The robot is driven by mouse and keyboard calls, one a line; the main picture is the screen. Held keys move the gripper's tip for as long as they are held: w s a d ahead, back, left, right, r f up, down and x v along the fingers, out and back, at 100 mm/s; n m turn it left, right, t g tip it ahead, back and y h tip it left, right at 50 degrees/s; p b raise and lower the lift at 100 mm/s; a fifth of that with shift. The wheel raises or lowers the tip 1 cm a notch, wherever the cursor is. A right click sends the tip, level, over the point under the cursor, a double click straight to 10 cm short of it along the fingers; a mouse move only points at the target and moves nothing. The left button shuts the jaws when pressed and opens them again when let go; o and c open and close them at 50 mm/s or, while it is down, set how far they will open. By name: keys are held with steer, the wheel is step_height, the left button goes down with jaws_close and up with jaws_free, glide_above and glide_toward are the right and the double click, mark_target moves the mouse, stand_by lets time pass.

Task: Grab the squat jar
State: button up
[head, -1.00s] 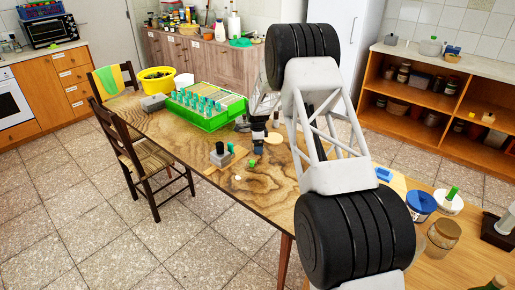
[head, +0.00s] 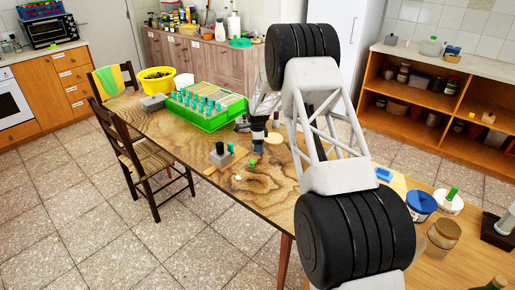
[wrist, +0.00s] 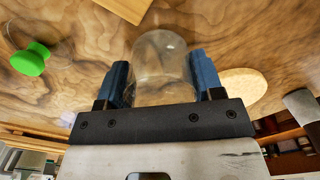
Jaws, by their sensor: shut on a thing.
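A clear, short, wide glass jar (wrist: 162,58), which looks like the squat jar, stands between the two blue fingers of my gripper (wrist: 161,72) in the wrist view. The fingers are shut on its sides. Its lower part is hidden behind the gripper's dark body. In the head view my gripper (head: 259,142) is low over the wooden table, just right of the green rack. The jar is too small and hidden to make out there.
A round pale disc (wrist: 243,88) lies close beside the right finger. A green knobbed thing (wrist: 30,58) is at left. The table's front is mostly clear.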

steer(key=shift+r, duration=0.2)
steer(key=shift+r, duration=0.55)
steer(key=shift+s+r, duration=0.2)
steer(key=shift+r, duration=0.35)
steer(key=shift+s+r, duration=0.2)
steer(key=shift+r, duration=0.35)
steer(key=s, duration=0.5)
steer(key=s+d+r, duration=0.1)
steer(key=s, duration=0.9)
steer(key=shift+d+r, duration=0.2)
